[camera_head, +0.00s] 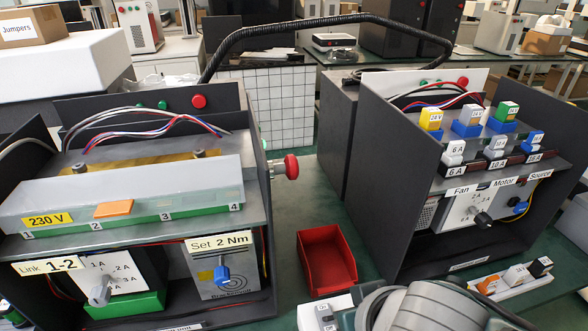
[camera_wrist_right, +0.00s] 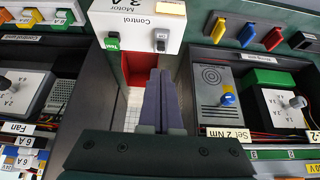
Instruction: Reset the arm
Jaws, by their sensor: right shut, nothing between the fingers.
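My right gripper (camera_wrist_right: 160,95) shows in the right wrist view with its two dark fingers together and nothing between them. Its fingertips point towards the red bin (camera_wrist_right: 138,72) and a white control box (camera_wrist_right: 140,25), and I see no contact. In the head view a grey link of my right arm (camera_head: 425,308) shows at the bottom edge, right of centre. The right gripper itself is hidden in that view. My left gripper and left arm are in neither view.
The left cabinet (camera_head: 253,140) has a red emergency button (camera_head: 291,167) on its side. The right cabinet (camera_head: 392,180) carries fuses and a dial. The red bin (camera_head: 326,258) sits between them on the green table. A fuse strip (camera_head: 508,285) lies at right.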

